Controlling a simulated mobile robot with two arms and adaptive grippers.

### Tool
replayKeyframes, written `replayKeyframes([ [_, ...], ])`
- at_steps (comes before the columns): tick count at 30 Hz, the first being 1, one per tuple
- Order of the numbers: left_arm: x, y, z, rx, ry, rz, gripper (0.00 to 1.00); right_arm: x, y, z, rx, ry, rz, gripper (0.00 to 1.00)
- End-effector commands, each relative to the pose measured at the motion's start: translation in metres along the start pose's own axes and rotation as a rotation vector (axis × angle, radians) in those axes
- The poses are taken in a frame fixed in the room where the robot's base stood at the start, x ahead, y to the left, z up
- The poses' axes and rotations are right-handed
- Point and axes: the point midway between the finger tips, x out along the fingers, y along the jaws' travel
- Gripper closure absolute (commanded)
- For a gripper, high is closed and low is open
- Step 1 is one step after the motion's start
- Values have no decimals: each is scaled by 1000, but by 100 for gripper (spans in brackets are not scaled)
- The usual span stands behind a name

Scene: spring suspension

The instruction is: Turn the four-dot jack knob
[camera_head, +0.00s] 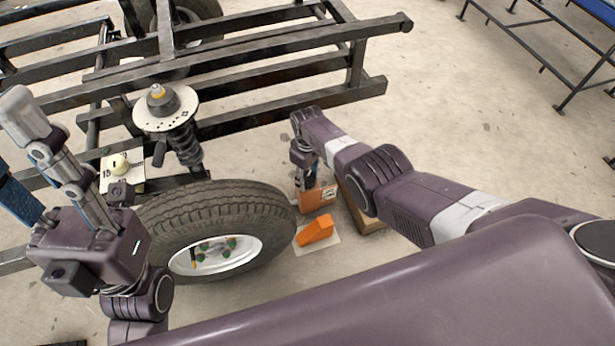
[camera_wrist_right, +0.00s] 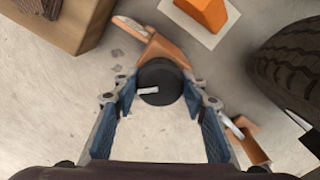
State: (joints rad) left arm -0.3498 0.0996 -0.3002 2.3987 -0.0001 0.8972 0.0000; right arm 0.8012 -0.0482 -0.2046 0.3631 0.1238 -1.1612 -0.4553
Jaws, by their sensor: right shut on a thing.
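The black jack knob (camera_wrist_right: 160,82) has a pale bar mark on its face and sits on an orange jack (camera_wrist_right: 150,40). I cannot make out any dots on it. My right gripper (camera_wrist_right: 158,90) has its blue-padded fingers on either side of the knob, shut on it. In the head view, my right gripper (camera_head: 306,178) points down at the orange jack (camera_head: 318,198) beside the tyre, and the knob is hidden there. My left gripper (camera_head: 14,140) is at the left edge, fingers spread and empty, partly cut off.
A large tyre (camera_head: 215,200) stands left of the jack. An orange wedge (camera_head: 316,230) lies on a pale plate in front, with a wooden block (camera_head: 358,208) to the right.

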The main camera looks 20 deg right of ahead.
Motion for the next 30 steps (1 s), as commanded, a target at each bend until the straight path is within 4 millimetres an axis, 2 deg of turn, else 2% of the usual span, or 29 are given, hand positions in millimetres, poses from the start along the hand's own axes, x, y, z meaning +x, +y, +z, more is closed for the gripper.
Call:
replayKeyframes([
  [18,3,0,-2,1,16,6,60,1,0,2,-568,-4,-4,85],
  [30,3,0,-1,1,15,6,60,1,0,2,-791,-4,-4,85],
])
